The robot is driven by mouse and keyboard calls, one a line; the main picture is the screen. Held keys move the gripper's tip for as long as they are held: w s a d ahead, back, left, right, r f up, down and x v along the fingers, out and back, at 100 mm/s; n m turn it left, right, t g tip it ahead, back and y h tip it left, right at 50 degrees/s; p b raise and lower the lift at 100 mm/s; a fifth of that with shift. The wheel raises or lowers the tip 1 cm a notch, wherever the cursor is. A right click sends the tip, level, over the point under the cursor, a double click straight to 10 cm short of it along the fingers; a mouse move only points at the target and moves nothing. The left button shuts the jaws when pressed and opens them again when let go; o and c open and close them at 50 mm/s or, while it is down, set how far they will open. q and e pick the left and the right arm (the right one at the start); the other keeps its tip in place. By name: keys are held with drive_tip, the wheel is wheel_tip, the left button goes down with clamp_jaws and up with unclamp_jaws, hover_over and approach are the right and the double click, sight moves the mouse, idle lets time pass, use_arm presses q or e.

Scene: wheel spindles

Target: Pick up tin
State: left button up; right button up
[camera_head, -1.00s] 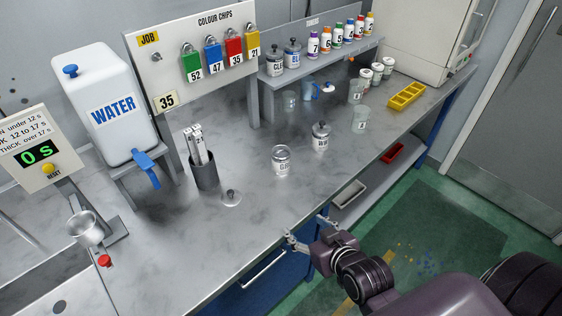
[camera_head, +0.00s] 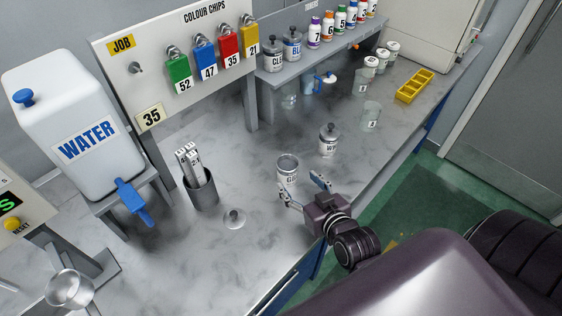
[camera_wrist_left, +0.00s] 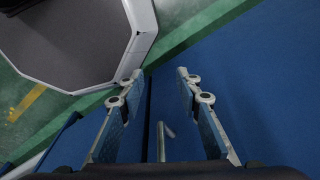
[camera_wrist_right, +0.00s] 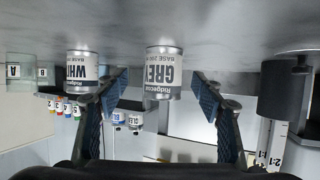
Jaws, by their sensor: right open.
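The grey-base tin (camera_head: 287,168) stands upright on the bench with no lid on it. Its label reads GREY, upside down, in the right wrist view (camera_wrist_right: 163,73). The white-base tin (camera_head: 328,139) stands behind it to the right, with a knobbed lid; it also shows in the right wrist view (camera_wrist_right: 82,72). My right gripper (camera_head: 302,187) is open and empty, just in front of the grey tin. In the right wrist view the grey tin lies between the fingertips, beyond them. My left gripper (camera_wrist_left: 156,82) is open and empty, beside a blue surface.
A loose knobbed lid (camera_head: 234,218) lies left of my right gripper. A dark holder (camera_head: 202,193) with labelled sticks stands farther left. A water tank (camera_head: 70,130) is at the left. Clear cups and a yellow tray (camera_head: 414,87) stand at the right. The front middle bench is clear.

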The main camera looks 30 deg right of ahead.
sight(292, 176)
drive_tip(key=shift+w+f, duration=0.1)
drive_tip(key=shift+w, duration=0.35)
drive_tip(key=w+p, duration=0.1)
drive_tip(key=w, duration=0.1)
drive_tip(key=shift+w+a+f+p, duration=0.15)
drive_tip(key=shift+w+p, duration=0.2)
drive_tip(key=x, duration=0.2)
drive_tip(key=shift+w+f, duration=0.15)
drive_tip(key=shift+w, duration=0.1)
drive_tip(key=shift+w+f, duration=0.2)
drive_tip(key=shift+w, duration=0.15)
drive_tip(key=c, duration=0.7)
use_arm(q)
drive_tip(key=s+r, duration=0.2)
drive_tip(key=shift+s+r, duration=0.1)
drive_tip(key=shift+s, duration=0.25)
use_arm(e)
drive_tip(key=c, duration=0.7)
